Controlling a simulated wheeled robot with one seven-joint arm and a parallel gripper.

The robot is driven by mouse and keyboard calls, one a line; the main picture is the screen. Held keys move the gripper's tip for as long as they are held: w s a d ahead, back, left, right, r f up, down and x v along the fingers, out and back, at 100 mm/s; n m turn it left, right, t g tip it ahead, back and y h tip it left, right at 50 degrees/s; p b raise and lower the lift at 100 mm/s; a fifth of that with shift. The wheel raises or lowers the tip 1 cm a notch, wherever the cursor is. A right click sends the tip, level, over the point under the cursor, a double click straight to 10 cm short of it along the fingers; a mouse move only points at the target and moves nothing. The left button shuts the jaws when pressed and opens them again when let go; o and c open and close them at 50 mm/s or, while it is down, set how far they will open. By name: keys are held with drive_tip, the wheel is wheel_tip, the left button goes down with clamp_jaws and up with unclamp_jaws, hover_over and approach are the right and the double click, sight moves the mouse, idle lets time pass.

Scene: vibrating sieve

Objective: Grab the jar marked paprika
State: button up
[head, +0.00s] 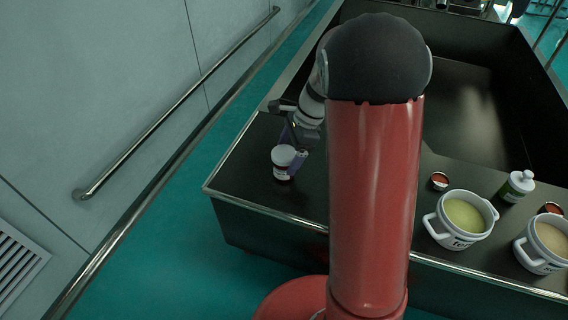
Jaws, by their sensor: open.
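A small jar (284,160) with a white lid and reddish contents stands upright on the dark counter, near its left corner. Its label is too small to read, so I cannot tell from the picture whether it says paprika. My gripper (291,152) is open at the jar, with a finger showing on the jar's right side. I cannot tell whether the fingers touch it. My red column and dark arm joint hide the counter just to the right.
On the counter's right stand two white handled pots (461,220) (543,245), a green-labelled white bottle (517,186) and small dishes with red contents (439,181) (553,209). The counter's front metal edge (260,208) runs close to the jar. A wall handrail (170,112) is at left.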

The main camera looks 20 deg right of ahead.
drive_tip(key=x, duration=0.4)
drive_tip(key=shift+s+a, duration=0.1)
drive_tip(key=shift+s, duration=0.05)
drive_tip(key=c, duration=1.1)
